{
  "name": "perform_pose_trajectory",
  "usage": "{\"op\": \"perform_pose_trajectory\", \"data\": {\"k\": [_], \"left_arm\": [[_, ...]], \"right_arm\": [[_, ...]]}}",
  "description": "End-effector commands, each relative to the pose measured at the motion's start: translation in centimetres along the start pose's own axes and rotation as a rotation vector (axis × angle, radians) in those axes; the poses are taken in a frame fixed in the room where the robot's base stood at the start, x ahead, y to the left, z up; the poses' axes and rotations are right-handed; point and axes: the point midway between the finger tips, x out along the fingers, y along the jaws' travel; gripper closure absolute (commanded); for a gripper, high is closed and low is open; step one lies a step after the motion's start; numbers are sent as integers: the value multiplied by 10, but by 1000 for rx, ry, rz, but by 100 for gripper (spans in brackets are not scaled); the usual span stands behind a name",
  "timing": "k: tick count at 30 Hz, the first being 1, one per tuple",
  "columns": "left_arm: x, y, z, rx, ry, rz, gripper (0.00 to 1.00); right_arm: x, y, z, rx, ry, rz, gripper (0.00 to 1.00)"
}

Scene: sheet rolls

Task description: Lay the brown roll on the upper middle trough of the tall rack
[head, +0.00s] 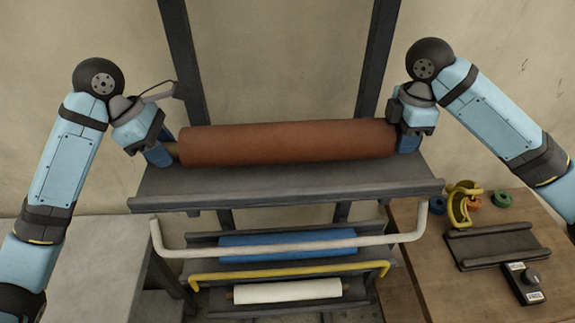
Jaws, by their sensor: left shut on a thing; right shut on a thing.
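The brown roll (288,143) is level from left to right, with its right end slightly higher in the picture. My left gripper (160,153) is shut on its left end, where a bit of core shows. My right gripper (408,140) is shut on its right end. The roll is over the back part of a wide dark trough (288,190) of the tall rack (187,50). I cannot tell whether it touches the trough. No other roll shows on that trough. Lower troughs hold a blue roll (287,245) and a white roll (288,291).
A white bar (285,246) and a yellow bar (290,273) cross the front of the lower levels. A grey table (100,265) stands left. A wooden table (430,275) at right carries a dark cradle (497,246), a yellow holder (459,205), tape rolls (502,198) and a dark device (523,284).

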Motion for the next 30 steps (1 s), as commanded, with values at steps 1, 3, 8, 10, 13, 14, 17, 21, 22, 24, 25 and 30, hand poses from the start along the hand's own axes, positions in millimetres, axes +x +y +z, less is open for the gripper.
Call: {"op": "perform_pose_trajectory", "data": {"k": [1, 3, 8, 10, 13, 14, 17, 21, 22, 24, 25, 30], "left_arm": [[-2, 0, 1, 1, -1, 2, 100], [-2, 0, 1, 1, -1, 2, 100], [-2, 0, 1, 1, -1, 2, 100], [-2, 0, 1, 1, -1, 2, 100], [-1, 0, 0, 1, -1, 2, 100], [-1, 0, 0, 1, -1, 2, 100], [1, 0, -1, 1, -1, 2, 100], [6, 0, -3, 0, -2, 1, 100], [7, 0, -3, 0, -2, 1, 100], [10, 0, -4, 1, -1, 2, 100], [11, 0, -5, 1, -1, 2, 100], [18, 0, -8, 0, -1, 2, 100]], "right_arm": [[-2, 1, 0, 2, 1, 4, 100], [-2, 1, 0, 2, 1, 4, 100], [-2, 1, 0, 2, 1, 4, 100], [-2, 1, 0, 2, 1, 4, 100], [-2, 1, 0, 2, 1, 4, 100], [-1, 1, 0, 2, 1, 4, 100], [1, 1, 0, 2, 1, 3, 100], [6, 1, 0, 2, 1, 3, 100], [7, 0, 0, 2, 1, 3, 100], [11, 0, 0, 2, 0, 3, 100], [12, 0, 0, 2, 0, 3, 100], [20, 0, 0, 1, 1, 3, 100]]}}
